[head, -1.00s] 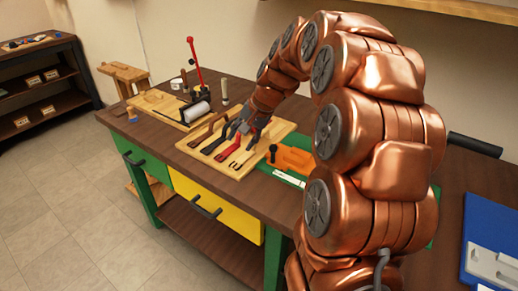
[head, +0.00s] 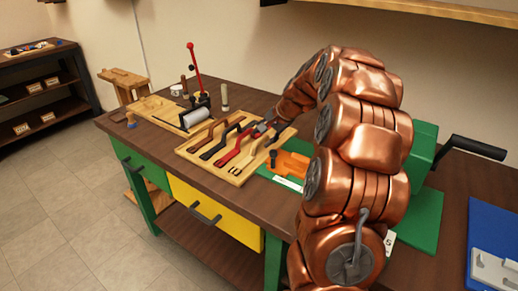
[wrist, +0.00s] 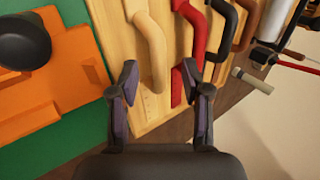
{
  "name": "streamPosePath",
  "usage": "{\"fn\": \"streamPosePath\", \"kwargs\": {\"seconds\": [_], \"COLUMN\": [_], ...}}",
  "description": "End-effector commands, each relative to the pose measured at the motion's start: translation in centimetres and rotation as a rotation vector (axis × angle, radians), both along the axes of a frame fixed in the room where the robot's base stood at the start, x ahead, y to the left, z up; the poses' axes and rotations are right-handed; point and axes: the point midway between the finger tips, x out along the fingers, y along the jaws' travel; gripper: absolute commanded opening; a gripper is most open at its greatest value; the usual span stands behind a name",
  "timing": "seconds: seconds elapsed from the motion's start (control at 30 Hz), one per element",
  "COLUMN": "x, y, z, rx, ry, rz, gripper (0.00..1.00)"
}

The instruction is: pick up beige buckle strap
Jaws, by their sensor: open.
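The beige buckle strap (wrist: 150,50) lies on the light wooden board (wrist: 118,45), its near end reaching between my gripper's fingers in the wrist view. It also shows in the head view (head: 259,143) as the rightmost strap, partly behind the gripper. My gripper (wrist: 160,80) is open and empty, with one finger on each side of the strap's end. The right finger is close to the red strap (wrist: 197,45). Whether the fingers touch the strap or hang above it I cannot tell.
Black (head: 222,143) and brown (head: 203,130) straps lie left of the red one. An orange block (head: 292,163) on a green mat stands right of the board. A red-handled press (head: 194,70) stands at the back left.

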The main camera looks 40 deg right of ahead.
Motion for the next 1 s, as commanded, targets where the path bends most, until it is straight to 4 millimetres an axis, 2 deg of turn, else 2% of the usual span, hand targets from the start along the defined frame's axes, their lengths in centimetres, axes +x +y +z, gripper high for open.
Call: {"fn": "streamPosePath", "kwargs": {"seconds": [0.2,0.5,0.9,1.0], "x": [1.5,1.9,1.9,1.9], "y": [0.5,0.6,0.6,0.6], "z": [-2.6,-3.2,-3.2,-3.2], "rx": [0.003,-0.001,0.000,0.000], "ry": [0.004,0.000,0.001,0.001], "rz": [0.003,0.000,0.001,0.001], "gripper": [0.48,0.48,0.06,0.00]}}
